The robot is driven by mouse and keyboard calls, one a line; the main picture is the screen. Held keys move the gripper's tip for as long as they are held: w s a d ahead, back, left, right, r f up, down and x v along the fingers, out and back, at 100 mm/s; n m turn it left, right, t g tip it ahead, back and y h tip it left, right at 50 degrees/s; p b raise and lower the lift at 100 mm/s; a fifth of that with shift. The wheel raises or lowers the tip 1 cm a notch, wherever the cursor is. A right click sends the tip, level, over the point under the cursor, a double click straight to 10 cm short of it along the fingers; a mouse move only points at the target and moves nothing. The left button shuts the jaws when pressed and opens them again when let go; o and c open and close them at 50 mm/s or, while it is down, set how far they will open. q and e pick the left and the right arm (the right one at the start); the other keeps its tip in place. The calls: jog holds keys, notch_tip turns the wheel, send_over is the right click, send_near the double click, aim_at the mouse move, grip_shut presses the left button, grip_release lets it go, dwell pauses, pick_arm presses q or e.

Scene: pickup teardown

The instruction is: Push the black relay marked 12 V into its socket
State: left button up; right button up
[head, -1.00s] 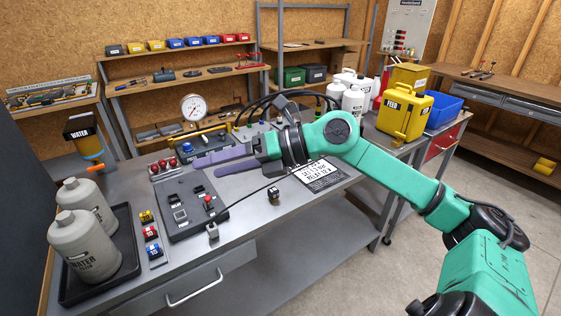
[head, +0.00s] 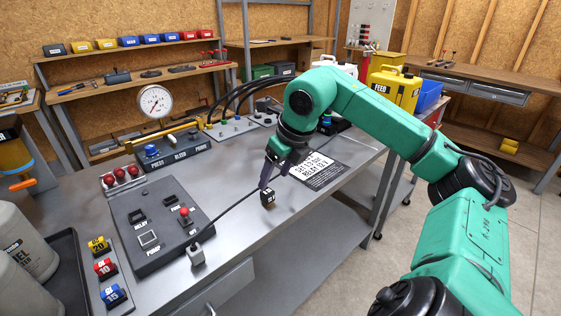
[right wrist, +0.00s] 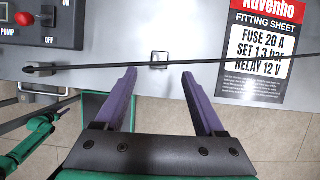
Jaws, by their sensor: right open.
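The small black relay (head: 267,198) stands alone on the grey bench, right of the dark panel (head: 182,246). Its marking is too small to read. It also shows in the right wrist view (right wrist: 159,58), just ahead of the fingertips and about midway between them. My right gripper (head: 265,184) points down above the relay with its purple fingers; the wrist view shows them (right wrist: 158,75) wide apart and empty. The panel carries several square and rectangular fittings and a red knob (head: 184,211); I cannot tell surely which fitting is the relay's socket.
The fitting sheet (head: 322,170) lies right of the relay. Coloured fuses (head: 105,268) stand left. A gauge (head: 155,102) stands behind.

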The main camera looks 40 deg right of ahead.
aim_at(268, 191)
jog(key=x, duration=0.8)
jog(key=shift+p, duration=0.35)
grip_shut()
